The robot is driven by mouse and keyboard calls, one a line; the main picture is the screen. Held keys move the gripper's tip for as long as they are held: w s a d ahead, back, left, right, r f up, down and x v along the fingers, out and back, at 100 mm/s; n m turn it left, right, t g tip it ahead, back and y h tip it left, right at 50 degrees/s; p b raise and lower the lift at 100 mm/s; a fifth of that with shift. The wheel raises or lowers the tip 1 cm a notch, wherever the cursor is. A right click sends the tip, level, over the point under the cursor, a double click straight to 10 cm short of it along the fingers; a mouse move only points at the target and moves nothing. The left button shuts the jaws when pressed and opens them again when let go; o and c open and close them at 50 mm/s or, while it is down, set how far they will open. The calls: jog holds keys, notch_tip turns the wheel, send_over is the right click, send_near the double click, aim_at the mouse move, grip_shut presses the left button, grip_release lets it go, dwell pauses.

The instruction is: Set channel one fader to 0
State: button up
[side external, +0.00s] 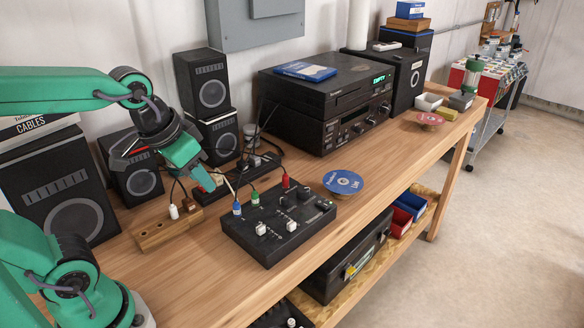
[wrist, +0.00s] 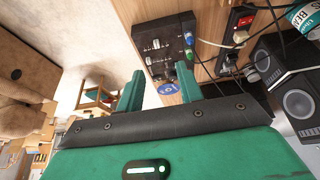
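The black mixer (side external: 305,213) lies on the wooden bench. Two white fader caps stand on its top, one at the left (side external: 261,229) and one at the right (side external: 291,226); I cannot read which is channel one or their scale marks. The mixer (wrist: 158,28) also shows at the top of the wrist view, with small pale caps (wrist: 150,60). My gripper (side external: 208,183) hangs above the bench, behind and left of the mixer, apart from the faders. In the wrist view my gripper (wrist: 159,70) has its two green fingers spread with nothing held between them.
Blue (side external: 237,208), green (side external: 255,198) and red (side external: 286,182) plugs with cables stand along the mixer's rear edge. A wooden block (side external: 160,234) with plugs sits left. A blue disc (side external: 343,182) lies right of the mixer. Speakers (side external: 211,90) and a black player (side external: 318,100) stand behind.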

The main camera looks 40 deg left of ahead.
jog(key=w+f+g, duration=0.3)
jog(key=w+f, duration=0.1)
jog(key=w, duration=0.3)
jog(key=g, duration=0.2)
send_over(260, 227)
notch_tip(260, 227, down, 7)
jog(key=shift+f, duration=0.1)
jog(key=shift+f, duration=3.85)
jog(key=shift+c, duration=0.5)
grip_shut()
